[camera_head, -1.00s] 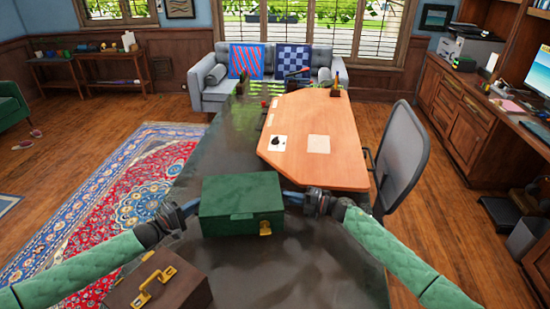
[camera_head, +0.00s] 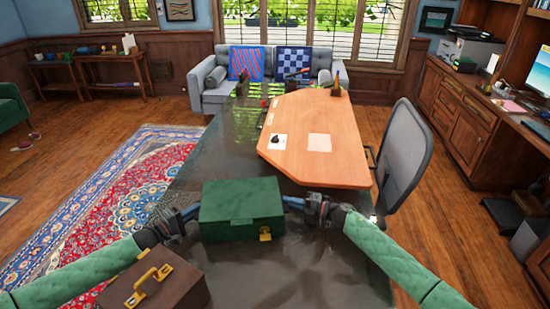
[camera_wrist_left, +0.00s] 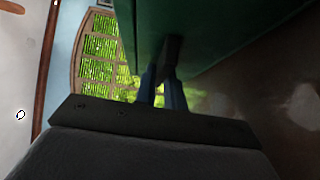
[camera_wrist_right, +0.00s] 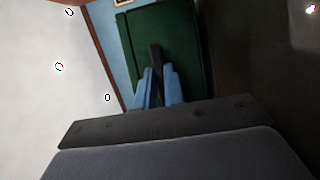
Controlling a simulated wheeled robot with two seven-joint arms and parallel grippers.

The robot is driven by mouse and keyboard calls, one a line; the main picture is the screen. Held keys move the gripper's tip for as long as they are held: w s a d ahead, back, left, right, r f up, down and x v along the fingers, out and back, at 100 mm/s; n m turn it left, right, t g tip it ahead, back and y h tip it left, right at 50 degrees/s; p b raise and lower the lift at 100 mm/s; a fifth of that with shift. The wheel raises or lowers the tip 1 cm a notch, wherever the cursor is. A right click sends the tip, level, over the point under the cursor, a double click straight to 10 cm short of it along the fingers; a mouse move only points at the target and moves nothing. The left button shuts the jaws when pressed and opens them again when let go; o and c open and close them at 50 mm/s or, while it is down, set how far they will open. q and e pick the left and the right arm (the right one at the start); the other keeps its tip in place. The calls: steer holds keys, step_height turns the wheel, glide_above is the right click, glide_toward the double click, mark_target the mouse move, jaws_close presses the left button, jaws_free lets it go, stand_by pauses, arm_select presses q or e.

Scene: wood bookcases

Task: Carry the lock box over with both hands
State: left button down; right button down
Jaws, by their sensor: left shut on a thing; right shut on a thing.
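The lock box (camera_head: 238,208) is dark green with a gold latch at its front right, and it is level in the middle of the head view. My left gripper (camera_head: 192,211) is shut on a dark side handle (camera_wrist_left: 172,52) at its left end. My right gripper (camera_head: 292,202) is shut on the matching handle (camera_wrist_right: 155,58) at its right end. The green box wall (camera_wrist_right: 188,50) fills the space beyond the fingers in the right wrist view. Whether the box's underside touches the dark table (camera_head: 225,150) or hangs just above it, I cannot tell.
A brown case (camera_head: 180,287) with a gold handle lies at the near left. A light wooden desktop (camera_head: 325,160) with papers is beyond the box to the right, with a grey chair (camera_head: 404,150) beside it. The dark surface directly beyond the box is clear.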

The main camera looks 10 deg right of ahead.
arm_select(q)
steer(key=shift+f, duration=0.2)
arm_select(e)
steer(key=shift+f, duration=0.2)
arm_select(q)
steer(key=c, duration=1.5)
jaws_free()
arm_select(e)
steer(key=c, duration=1.5)
jaws_free()
arm_select(q)
steer(key=o, duration=0.8)
steer(key=shift+s+a, duration=0.1)
steer(key=shift+a, duration=3.45)
arm_select(e)
steer(key=o, duration=0.8)
steer(key=v, duration=1.2)
